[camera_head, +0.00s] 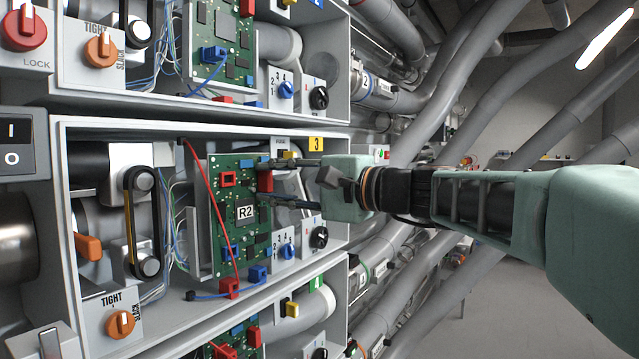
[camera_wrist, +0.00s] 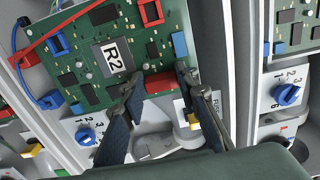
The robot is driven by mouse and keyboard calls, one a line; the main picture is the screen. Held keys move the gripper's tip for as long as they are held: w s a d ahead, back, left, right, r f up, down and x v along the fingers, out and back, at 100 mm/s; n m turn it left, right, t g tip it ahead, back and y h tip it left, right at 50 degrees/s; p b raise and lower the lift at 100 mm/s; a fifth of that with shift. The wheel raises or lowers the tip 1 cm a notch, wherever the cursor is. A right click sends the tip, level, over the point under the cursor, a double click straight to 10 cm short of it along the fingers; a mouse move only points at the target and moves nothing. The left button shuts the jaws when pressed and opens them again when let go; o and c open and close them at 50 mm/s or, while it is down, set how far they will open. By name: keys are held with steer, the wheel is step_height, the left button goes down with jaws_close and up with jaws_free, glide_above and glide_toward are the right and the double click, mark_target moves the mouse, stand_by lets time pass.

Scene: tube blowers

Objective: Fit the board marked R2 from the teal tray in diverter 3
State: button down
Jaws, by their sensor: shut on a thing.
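The green board marked R2 (camera_head: 243,230) stands upright inside the bay of diverter 3 (camera_head: 316,144), the yellow-labelled compartment. It also shows in the wrist view (camera_wrist: 135,30). My gripper (camera_head: 264,181) reaches in from the right. In the wrist view, its two dark fingers (camera_wrist: 158,87) are at the board's edge on either side of a red block (camera_wrist: 158,84), shut on the board. Whether the board is fully seated cannot be told. A red cable (camera_head: 205,182) runs across the board's left side to a red plug (camera_head: 229,287) below. The teal tray is not in view.
A belt on pulleys (camera_head: 129,215) and an orange TIGHT/SLACK knob (camera_head: 121,323) sit left of the board. A blue dial (camera_head: 286,252) and a black knob (camera_head: 319,237) sit to its right. Similar bays lie above and below. A blue plug (camera_head: 256,274) sits near the bay's lower edge.

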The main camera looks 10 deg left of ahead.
mark_target(258, 182)
steer(key=shift+x, duration=1.35)
steer(key=shift+b, duration=0.4)
stand_by(0.8)
steer(key=shift+w+a, duration=0.2)
steer(key=shift+a, duration=0.35)
stand_by(0.5)
steer(key=shift+b, duration=0.55)
stand_by(0.8)
steer(key=shift+w+a, duration=0.1)
steer(key=shift+a, duration=0.05)
stand_by(0.3)
steer(key=c, duration=1.4)
jaws_free()
